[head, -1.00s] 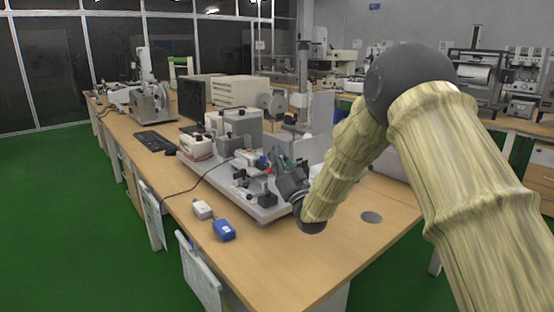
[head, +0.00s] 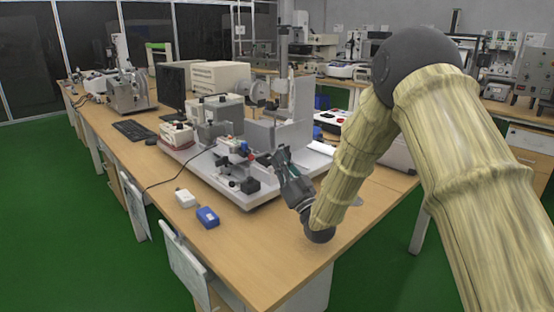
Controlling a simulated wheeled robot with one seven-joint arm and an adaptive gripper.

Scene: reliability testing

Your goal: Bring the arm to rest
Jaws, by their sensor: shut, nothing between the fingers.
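My arm comes in from the right in the head view, with its last link bent down over the near end of the wooden bench (head: 262,262). My gripper (head: 281,156) points up and away at the front right edge of the grey test machine (head: 262,196). Its fingers are shut and hold nothing. I cannot tell whether the fingertips are apart from the machine behind them.
A blue box (head: 207,217) and a white box (head: 185,198) lie near the bench's left edge. A keyboard (head: 133,130) and monitor (head: 173,90) stand farther back. The bench's near right corner is bare. Green floor (head: 70,230) is open at left.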

